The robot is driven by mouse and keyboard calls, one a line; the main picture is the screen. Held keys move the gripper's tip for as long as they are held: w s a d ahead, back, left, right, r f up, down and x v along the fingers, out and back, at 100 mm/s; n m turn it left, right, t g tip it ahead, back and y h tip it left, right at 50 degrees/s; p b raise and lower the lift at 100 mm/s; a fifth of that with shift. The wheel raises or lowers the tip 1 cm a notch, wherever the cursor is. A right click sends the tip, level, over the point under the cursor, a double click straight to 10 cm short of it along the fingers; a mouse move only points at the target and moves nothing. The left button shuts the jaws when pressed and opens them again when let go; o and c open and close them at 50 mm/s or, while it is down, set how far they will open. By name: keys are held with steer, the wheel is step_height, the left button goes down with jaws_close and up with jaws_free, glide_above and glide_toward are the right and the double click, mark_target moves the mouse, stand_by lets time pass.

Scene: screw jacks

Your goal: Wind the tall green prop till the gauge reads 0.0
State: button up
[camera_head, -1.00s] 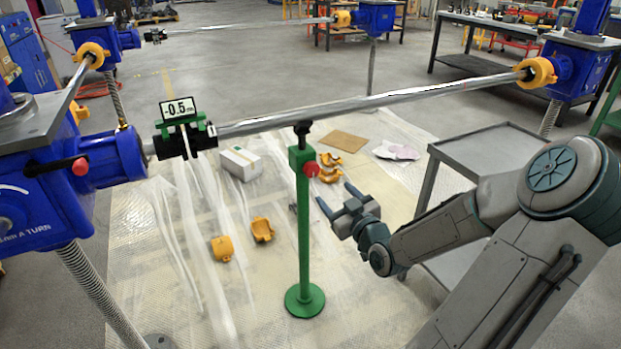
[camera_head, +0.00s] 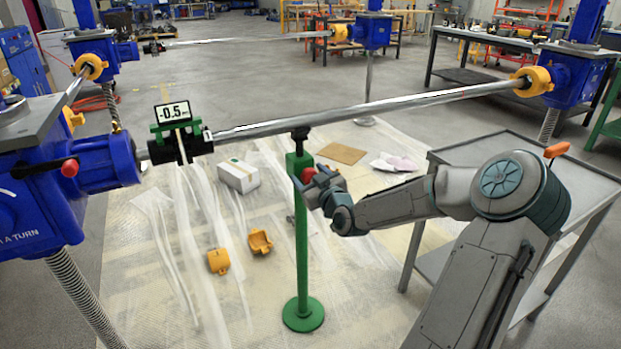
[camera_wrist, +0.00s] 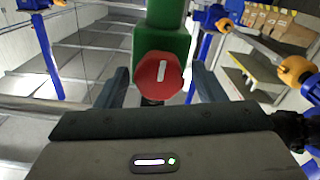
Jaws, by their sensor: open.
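The tall green prop (camera_head: 301,250) stands upright on its round base, its black head under the long steel shaft (camera_head: 370,108). Its red knob is at the collar, beside my gripper (camera_head: 307,181). In the wrist view the red knob (camera_wrist: 158,77), with a white mark tilted slightly from upright, lies between the two fingers of my gripper (camera_wrist: 125,75). The fingers are open, with a gap on both sides of the knob. The gauge (camera_head: 173,111) hangs at the shaft's left end and reads -0.5.
Blue jacks (camera_head: 108,162) stand at the left and right. A grey table (camera_head: 480,150) is close to my arm at the right. Yellow coupling halves (camera_head: 218,261) and a white box (camera_head: 238,176) lie on the plastic-covered floor.

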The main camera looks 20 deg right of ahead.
steer(key=c, duration=1)
steer(key=shift+m+p, duration=0.45)
steer(key=shift+m, duration=0.15)
steer(key=shift+d, duration=0.1)
steer(key=o, duration=1)
steer(key=shift+s, duration=0.1)
steer(key=s+p, duration=0.3)
steer(key=s, duration=1)
steer(key=shift+s+d, duration=0.2)
steer(key=shift+s, duration=0.2)
